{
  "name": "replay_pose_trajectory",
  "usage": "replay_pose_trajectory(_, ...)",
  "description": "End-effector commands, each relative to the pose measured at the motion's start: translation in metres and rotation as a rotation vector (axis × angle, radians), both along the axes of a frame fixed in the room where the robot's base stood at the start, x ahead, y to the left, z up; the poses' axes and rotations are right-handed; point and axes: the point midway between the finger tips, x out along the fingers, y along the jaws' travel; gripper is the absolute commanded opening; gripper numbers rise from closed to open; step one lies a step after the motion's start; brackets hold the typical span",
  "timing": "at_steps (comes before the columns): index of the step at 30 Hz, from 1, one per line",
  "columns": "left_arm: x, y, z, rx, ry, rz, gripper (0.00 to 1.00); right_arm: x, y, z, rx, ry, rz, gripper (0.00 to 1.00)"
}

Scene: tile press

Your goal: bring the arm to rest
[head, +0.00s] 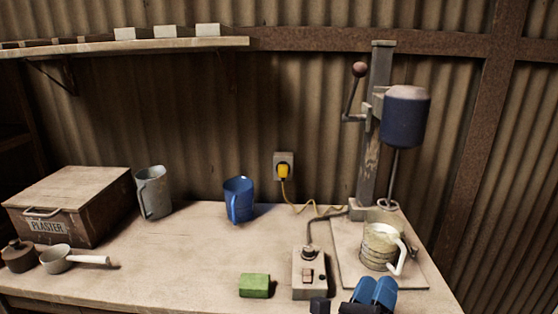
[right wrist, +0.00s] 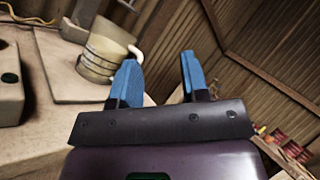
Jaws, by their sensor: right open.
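My right gripper (head: 376,288) is at the bottom edge of the head view, in front of the mixer stand's base board. Its two blue fingers are apart, with nothing seen between them. In the right wrist view the same fingers (right wrist: 158,70) are spread and empty. A cream-banded container with a white handle (head: 378,247) stands upright on the base board, just beyond the gripper; it also shows in the right wrist view (right wrist: 103,50), left of the fingers and apart from them. My left gripper is not in view.
The mixer (head: 405,118) hangs on a post above the container. A switch box (head: 309,275) and green block (head: 254,286) lie left of the gripper. A blue jug (head: 239,199), grey jug (head: 153,193) and plaster box (head: 72,203) stand farther left. The bench's middle is mostly clear.

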Motion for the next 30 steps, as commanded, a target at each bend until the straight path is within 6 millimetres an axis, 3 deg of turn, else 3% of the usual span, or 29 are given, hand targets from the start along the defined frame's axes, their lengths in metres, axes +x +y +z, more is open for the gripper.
replay_pose_trajectory(4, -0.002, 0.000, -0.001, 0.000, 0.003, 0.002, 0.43, 0.003, 0.020, 0.002, -0.401, 0.118, 0.045, 0.42)
replay_pose_trajectory(7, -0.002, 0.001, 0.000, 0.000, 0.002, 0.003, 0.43, 0.003, 0.031, -0.010, -0.686, 0.213, 0.062, 0.42)
replay_pose_trajectory(11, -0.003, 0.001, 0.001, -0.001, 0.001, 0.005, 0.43, -0.004, 0.039, -0.041, -1.064, 0.359, 0.084, 0.42)
replay_pose_trajectory(14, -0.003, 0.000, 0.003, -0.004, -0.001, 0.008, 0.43, -0.015, 0.035, -0.077, -1.360, 0.489, 0.108, 0.42)
replay_pose_trajectory(17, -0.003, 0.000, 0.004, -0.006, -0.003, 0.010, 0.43, -0.034, 0.020, -0.121, -1.656, 0.641, 0.148, 0.42)
replay_pose_trajectory(20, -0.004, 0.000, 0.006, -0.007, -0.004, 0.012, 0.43, -0.065, -0.007, -0.167, -1.929, 0.809, 0.208, 0.42)
replay_pose_trajectory(24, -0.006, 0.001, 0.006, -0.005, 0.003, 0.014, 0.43, -0.118, -0.052, -0.215, -2.163, 1.016, 0.298, 0.42)
replay_pose_trajectory(27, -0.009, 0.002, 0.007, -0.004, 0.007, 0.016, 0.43, -0.155, -0.080, -0.233, -2.230, 1.107, 0.330, 0.42)
replay_pose_trajectory(30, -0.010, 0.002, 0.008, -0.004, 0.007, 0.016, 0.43, -0.183, -0.094, -0.245, -2.242, 1.156, 0.375, 0.42)
